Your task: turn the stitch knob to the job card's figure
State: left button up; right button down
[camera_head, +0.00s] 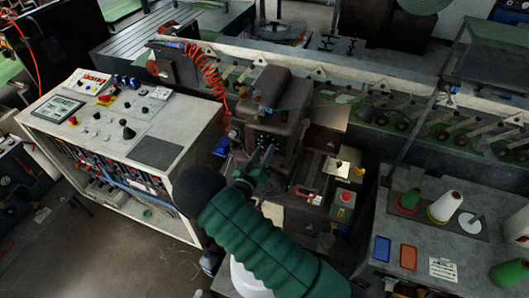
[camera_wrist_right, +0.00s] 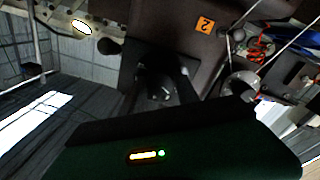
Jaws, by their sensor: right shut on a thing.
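The grey-brown sewing machine head (camera_head: 277,93) stands at the centre of the head view. My right arm, in a green sleeve, reaches up to its front. My right gripper (camera_head: 262,156) is at the machine's front face, shut on a small dark knob that it mostly hides. In the right wrist view, my right gripper (camera_wrist_right: 165,87) has its dark fingers around a dark round part, the stitch knob (camera_wrist_right: 156,88); its marks are too dark to read. A white card with print (camera_head: 443,268) lies on the right-hand table; its figure is too small to read. My left gripper is not in view.
A control console (camera_head: 150,118) with knobs and a screen stands at left. A red button box (camera_head: 345,199) is right of the machine. The right table (camera_head: 425,235) holds thread cones (camera_head: 445,206), a blue tray (camera_head: 382,248) and an orange tray (camera_head: 408,257).

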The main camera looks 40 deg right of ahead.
jog(key=n, duration=0.4)
jog(key=shift+a+n, duration=0.1)
jog(key=shift+n, duration=0.3)
jog(key=shift+f+n+t, duration=0.1)
jog(key=shift+n+t, duration=0.3)
jog(key=shift+n, duration=1.7)
jog(key=shift+a, duration=0.1)
jog(key=shift+f, duration=0.1)
